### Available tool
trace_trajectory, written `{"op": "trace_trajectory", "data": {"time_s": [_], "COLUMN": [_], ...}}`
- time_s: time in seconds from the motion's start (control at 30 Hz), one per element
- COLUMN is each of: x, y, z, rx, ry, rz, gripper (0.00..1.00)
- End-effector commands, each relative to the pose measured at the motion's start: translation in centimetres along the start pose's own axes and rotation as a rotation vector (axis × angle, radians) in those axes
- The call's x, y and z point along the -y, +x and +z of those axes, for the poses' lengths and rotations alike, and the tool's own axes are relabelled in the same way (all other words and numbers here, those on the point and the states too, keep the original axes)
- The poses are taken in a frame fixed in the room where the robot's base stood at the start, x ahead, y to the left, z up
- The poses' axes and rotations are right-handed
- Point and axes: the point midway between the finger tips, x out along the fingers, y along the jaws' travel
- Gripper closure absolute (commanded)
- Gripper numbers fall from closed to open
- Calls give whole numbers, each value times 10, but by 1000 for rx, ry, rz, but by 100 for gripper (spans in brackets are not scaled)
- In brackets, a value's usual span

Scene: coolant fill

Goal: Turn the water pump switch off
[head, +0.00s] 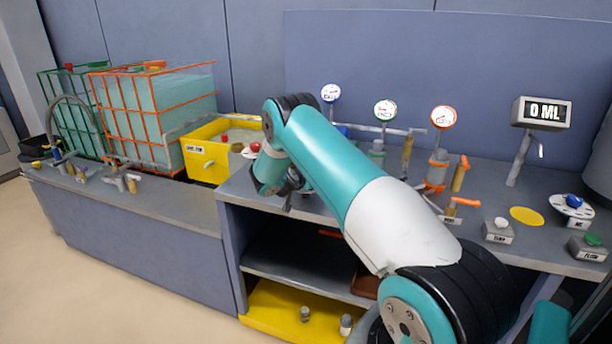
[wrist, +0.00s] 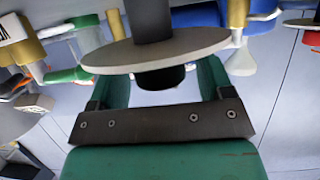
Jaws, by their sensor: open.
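My gripper (wrist: 160,84) shows in the wrist view with its two teal fingers apart. A round grey disc (wrist: 155,50) with a dark post crosses the view by the fingers; I cannot tell what it belongs to or whether they touch it. In the head view my arm hides most of the gripper, at the bench's left front. I cannot pick out the water pump switch for certain. A blue knob on a white dial (head: 572,207) stands at the bench's right, its label too small to read. A red knob (head: 255,147) stands behind my wrist, partly hidden.
Gauges (head: 386,110), pipes and gold-handled valves stand along the back of the bench. A display (head: 542,112) reads 0 ML. Small boxes (head: 498,231) with knobs sit at the front right. A yellow tub (head: 208,150) and caged tanks (head: 155,112) stand left.

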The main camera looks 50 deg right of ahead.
Motion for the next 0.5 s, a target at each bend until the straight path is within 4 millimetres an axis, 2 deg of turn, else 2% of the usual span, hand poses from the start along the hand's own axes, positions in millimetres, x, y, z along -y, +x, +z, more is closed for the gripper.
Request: {"op": "trace_trajectory", "data": {"time_s": [0.3,0.37,0.5], "x": [0,0,0], "y": [4,3,3], "z": [0,0,0], "rx": [0,0,0], "ry": [-1,-1,-1], "rz": [0,0,0], "gripper": [26,38,70]}}
